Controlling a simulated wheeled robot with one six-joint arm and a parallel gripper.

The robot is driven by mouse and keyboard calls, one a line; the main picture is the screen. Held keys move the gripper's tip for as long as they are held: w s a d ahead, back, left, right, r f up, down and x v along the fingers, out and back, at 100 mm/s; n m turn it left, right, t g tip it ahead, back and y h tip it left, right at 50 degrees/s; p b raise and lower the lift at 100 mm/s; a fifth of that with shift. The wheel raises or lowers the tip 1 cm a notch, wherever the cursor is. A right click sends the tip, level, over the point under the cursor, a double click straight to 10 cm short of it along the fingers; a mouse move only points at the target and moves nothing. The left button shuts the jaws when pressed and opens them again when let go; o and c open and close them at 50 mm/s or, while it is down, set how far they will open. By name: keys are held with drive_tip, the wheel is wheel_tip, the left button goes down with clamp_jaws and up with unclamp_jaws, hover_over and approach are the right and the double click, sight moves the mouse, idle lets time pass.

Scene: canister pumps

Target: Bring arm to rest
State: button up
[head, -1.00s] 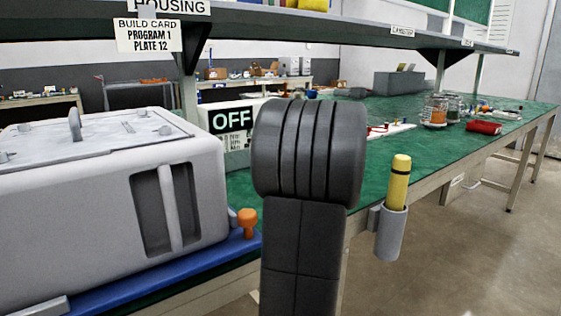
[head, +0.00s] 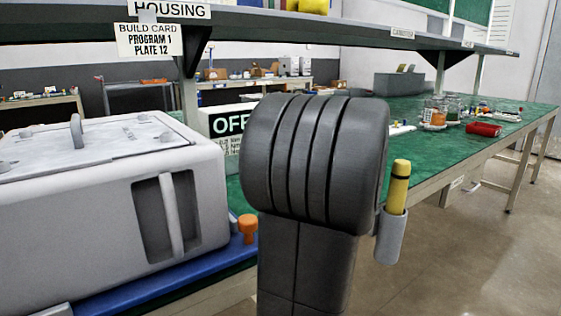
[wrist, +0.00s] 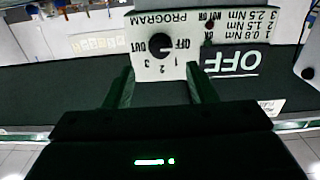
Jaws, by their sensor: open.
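My arm's dark grey link fills the middle of the head view, and my gripper does not show there. In the wrist view my gripper (wrist: 159,72) is open, with two green fingers apart and nothing seen held between them. Beyond the fingertips is a pale control panel (wrist: 225,28), upside down in this view, with a black round program knob (wrist: 160,46). An OFF sign (wrist: 232,61) is beside it. In the head view the OFF sign (head: 228,124) is partly hidden by my arm.
A grey housing (head: 90,215) stands on a blue base (head: 165,280) at left, with an orange knob (head: 247,226) beside it. A yellow cylinder (head: 398,187) sits in a grey holder (head: 390,238) at the bench edge. A shelf (head: 300,27) runs overhead. Floor at right is clear.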

drive_tip(key=w+a+m+p, duration=0.3)
drive_tip(key=m+p, duration=0.4)
drive_tip(key=m, duration=0.4)
drive_tip(key=w+a+r+m+p, duration=0.1)
drive_tip(key=w+m+p, duration=0.3)
drive_tip(key=m+p, duration=0.4)
drive_tip(key=a+m, duration=0.1)
drive_tip(key=m, duration=0.3)
drive_tip(key=shift+a, duration=0.4)
idle(0.7)
drive_tip(key=shift+f+p, duration=0.1)
drive_tip(key=shift+p, duration=0.25)
